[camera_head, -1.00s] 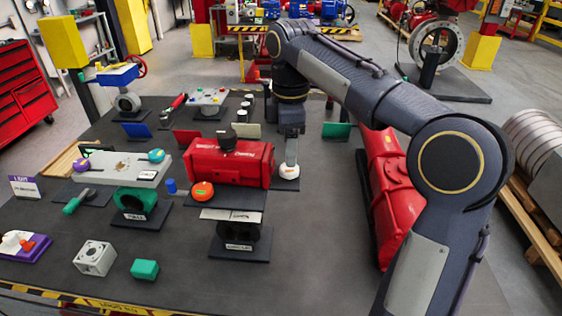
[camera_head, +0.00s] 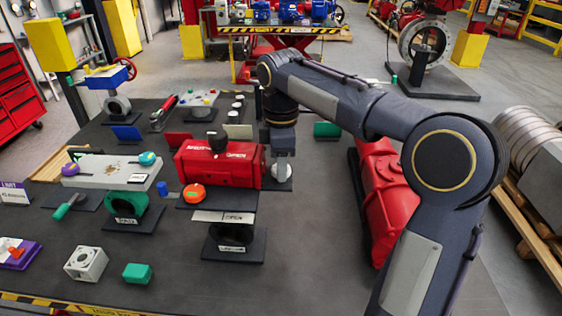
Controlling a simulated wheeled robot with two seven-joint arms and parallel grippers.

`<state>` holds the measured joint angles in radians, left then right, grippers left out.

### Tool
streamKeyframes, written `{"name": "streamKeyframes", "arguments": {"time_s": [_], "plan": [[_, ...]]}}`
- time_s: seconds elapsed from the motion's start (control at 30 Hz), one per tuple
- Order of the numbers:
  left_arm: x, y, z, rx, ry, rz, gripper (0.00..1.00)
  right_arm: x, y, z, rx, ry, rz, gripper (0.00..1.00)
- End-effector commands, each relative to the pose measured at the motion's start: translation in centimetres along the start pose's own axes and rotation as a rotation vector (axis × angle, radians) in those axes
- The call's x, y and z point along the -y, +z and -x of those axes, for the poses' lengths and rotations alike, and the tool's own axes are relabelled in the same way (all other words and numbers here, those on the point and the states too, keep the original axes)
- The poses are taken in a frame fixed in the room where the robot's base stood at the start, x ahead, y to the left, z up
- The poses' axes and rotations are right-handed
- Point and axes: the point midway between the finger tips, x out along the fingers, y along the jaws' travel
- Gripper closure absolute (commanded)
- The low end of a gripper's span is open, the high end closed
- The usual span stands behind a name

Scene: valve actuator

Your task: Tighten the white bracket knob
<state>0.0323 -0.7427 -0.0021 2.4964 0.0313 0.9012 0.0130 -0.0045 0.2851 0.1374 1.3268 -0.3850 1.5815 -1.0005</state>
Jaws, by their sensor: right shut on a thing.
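The white bracket knob (camera_head: 287,171) is at the right end of the red valve actuator (camera_head: 218,165), low and close to the table. My right gripper (camera_head: 282,164) points straight down there, with its fingers shut on the knob. The fingers and wrist hide part of the knob and the bracket under it. My left gripper is not in view.
A green-based valve (camera_head: 128,212) with a light top plate stands left. A black valve body (camera_head: 233,236) with an orange knob (camera_head: 193,193) above it stands in front. The front right table is clear.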

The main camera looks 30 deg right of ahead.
Motion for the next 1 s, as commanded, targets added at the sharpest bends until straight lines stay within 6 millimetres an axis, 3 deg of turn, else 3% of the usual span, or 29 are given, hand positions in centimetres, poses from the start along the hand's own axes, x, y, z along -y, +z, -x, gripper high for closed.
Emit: {"name": "streamKeyframes", "arguments": {"time_s": [0.3, 0.53, 0.57, 0.7, 1.0], "plan": [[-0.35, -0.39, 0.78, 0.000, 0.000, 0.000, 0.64, 0.00, -0.04, 0.12, 0.001, 0.000, -0.129, 0.83], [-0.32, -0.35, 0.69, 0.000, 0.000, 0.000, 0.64, -0.02, -0.03, 0.04, 0.000, 0.000, -0.132, 0.83], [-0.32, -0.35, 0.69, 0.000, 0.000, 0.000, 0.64, -0.02, -0.03, 0.04, 0.000, 0.001, -0.132, 0.59], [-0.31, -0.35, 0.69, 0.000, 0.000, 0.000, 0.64, -0.02, -0.03, 0.04, 0.000, 0.001, -0.132, 0.40], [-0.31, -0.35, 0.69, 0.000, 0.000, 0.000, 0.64, -0.03, -0.03, 0.12, 0.000, 0.001, -0.131, 0.38]]}}
